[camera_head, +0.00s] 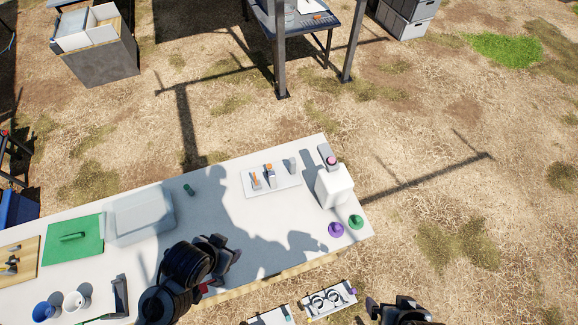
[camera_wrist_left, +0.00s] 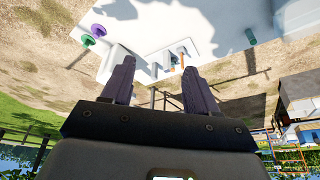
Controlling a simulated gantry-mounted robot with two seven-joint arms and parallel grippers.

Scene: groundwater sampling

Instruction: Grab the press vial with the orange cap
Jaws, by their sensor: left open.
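A white tray (camera_head: 285,184) on the table holds small upright items. Near its middle stands a small vial with an orange cap (camera_head: 269,170); another orange-topped piece (camera_head: 255,180) is just left of it, and a grey piece (camera_head: 291,165) is to the right. I cannot tell for sure which is the press vial. My left gripper (camera_head: 228,250) is open and empty above the table, in front and left of the tray. In the left wrist view its fingers (camera_wrist_left: 160,78) are apart, with the tray (camera_wrist_left: 160,62) beyond them. My right gripper (camera_head: 402,310) is at the bottom edge, its jaws unclear.
A white container (camera_head: 333,187) stands right of the tray, with purple (camera_head: 335,230) and green (camera_head: 356,222) pieces before it. A clear box (camera_head: 142,214), a green mat (camera_head: 88,238) and cups (camera_head: 73,301) lie left. The table between gripper and tray looks clear.

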